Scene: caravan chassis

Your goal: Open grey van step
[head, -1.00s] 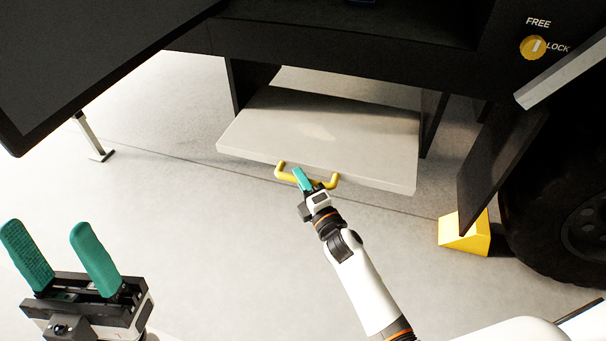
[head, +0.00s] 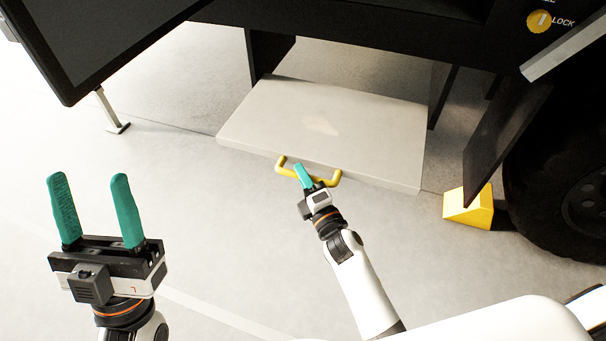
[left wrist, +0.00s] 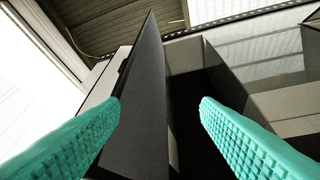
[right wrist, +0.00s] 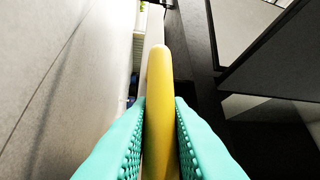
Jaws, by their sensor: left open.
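The grey step (head: 350,125) sticks out from under the dark van body, between two dark side plates, in the head view. A yellow handle (head: 335,179) is fixed on its front edge. My right gripper (head: 304,175) is at the middle of this handle. In the right wrist view its green fingers lie against both sides of the yellow handle (right wrist: 159,100), shut on it. My left gripper (head: 88,182) is open and empty at the lower left, well away from the step. The left wrist view shows its fingers wide apart with nothing between them.
A yellow wheel chock (head: 468,208) stands by the dark tyre (head: 575,195) on the right. A yellow FREE/LOCK knob (head: 539,21) is at the top right. A metal support leg (head: 112,112) stands at left. The floor before the step is clear.

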